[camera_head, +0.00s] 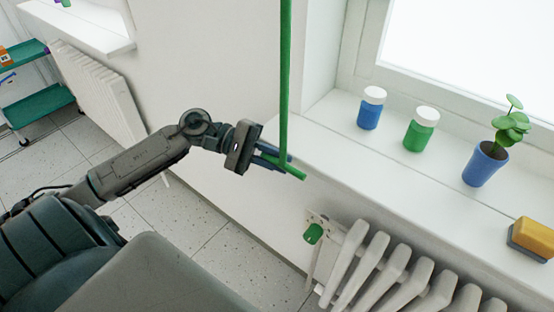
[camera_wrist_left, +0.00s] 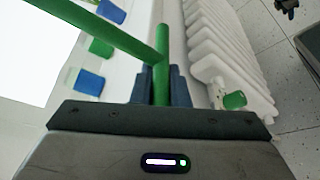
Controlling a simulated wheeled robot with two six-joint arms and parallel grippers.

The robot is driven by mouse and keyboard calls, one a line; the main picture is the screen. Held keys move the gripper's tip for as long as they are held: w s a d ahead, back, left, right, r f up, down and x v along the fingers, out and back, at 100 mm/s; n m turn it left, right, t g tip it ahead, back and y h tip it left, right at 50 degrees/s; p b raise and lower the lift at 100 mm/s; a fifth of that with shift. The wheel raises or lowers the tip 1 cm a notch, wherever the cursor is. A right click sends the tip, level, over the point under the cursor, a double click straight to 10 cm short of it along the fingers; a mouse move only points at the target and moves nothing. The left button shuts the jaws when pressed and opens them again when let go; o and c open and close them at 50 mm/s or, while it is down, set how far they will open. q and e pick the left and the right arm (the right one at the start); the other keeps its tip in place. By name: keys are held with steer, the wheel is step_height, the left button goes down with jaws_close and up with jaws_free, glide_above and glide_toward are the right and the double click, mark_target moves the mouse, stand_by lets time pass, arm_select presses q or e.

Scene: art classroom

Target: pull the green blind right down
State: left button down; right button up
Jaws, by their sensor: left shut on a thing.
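A long thin green rod (camera_head: 285,80) hangs straight down from the top of the head view, in front of the wall beside the window. It ends in a short green crossbar (camera_head: 293,172) by the window sill's near corner. My left gripper (camera_head: 277,160) is shut on this crossbar. In the left wrist view, the crossbar (camera_wrist_left: 162,65) stands between the two fingers (camera_wrist_left: 164,88), and the rod (camera_wrist_left: 100,28) runs off to the upper left. No broad blind cloth shows in either view, and the rod's upper end is out of frame. My right gripper is not in view.
The white sill (camera_head: 390,165) holds a blue jar (camera_head: 370,113), a green jar (camera_head: 420,132), a potted plant (camera_head: 484,166) and a yellow-topped block (camera_head: 534,236). A white radiator (camera_head: 385,265) with a green valve knob (camera_head: 313,233) is below. A teal cart (camera_head: 40,104) stands far left.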

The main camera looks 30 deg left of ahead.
arm_select(q)
steer(key=c, duration=1.4)
jaws_free()
steer(key=shift+s, duration=0.15)
steer(key=shift+a, duration=0.1)
